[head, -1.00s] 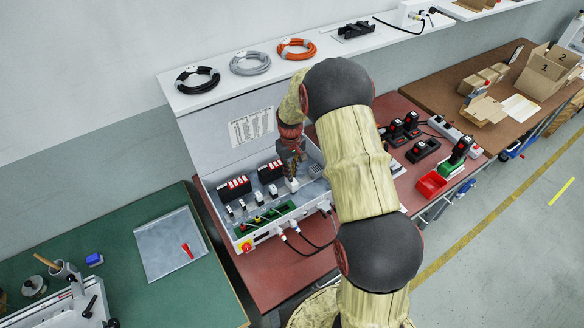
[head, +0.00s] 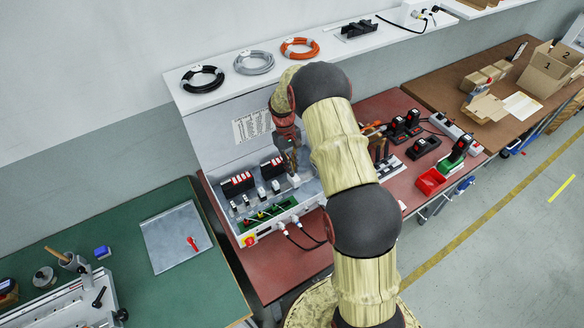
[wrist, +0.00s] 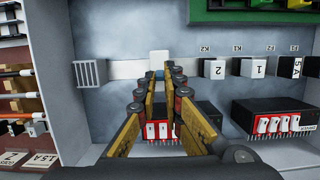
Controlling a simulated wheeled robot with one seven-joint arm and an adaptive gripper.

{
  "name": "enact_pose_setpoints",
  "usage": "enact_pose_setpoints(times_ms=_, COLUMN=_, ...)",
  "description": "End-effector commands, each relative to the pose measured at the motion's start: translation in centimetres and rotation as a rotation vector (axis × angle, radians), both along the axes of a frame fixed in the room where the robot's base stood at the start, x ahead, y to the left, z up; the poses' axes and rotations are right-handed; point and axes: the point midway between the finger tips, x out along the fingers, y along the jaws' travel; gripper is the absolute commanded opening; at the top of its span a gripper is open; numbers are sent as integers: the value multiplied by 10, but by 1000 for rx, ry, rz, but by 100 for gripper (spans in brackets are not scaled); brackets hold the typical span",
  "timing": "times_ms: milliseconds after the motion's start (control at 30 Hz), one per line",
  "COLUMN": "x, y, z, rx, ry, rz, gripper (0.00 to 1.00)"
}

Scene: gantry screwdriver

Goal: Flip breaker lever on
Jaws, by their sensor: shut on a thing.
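The open grey electrical box (head: 295,201) stands on the red bench. In the wrist view, a white block (wrist: 159,58) sits on its pale rail, with a small bluish part at its near side. My gripper (wrist: 158,76) is shut at this block, its two fingertips on either side of the bluish part; the exact contact is partly hidden. No lever stands out clearly there. In the head view, my gripper (head: 292,170) reaches down into the box just above the white block (head: 294,181). Black units with red-and-white switches (wrist: 160,130) lie below the fingers, partly covered.
Another black switch unit (wrist: 277,121) is lower right. A red knob (head: 249,241) is on the box front.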

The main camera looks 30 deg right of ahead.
Motion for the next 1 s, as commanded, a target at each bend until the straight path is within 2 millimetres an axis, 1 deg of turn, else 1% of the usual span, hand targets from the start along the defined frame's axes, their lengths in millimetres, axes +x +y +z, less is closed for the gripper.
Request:
enact_pose_setpoints(times_ms=67, x=1, y=0, z=0, rx=0, ry=-2, rz=0, gripper=0)
enact_pose_setpoints(times_ms=100, x=1, y=0, z=0, rx=0, ry=-2, rz=0, gripper=10)
enact_pose_setpoints(times_ms=400, x=0, y=0, z=0, rx=0, ry=-2, rz=0, gripper=27)
enact_pose_setpoints(times_ms=767, x=0, y=0, z=0, rx=0, ry=-8, rz=0, gripper=27)
enact_pose_setpoints(times_ms=1000, x=-4, y=-1, z=0, rx=2, ry=-81, rz=-1, gripper=27)
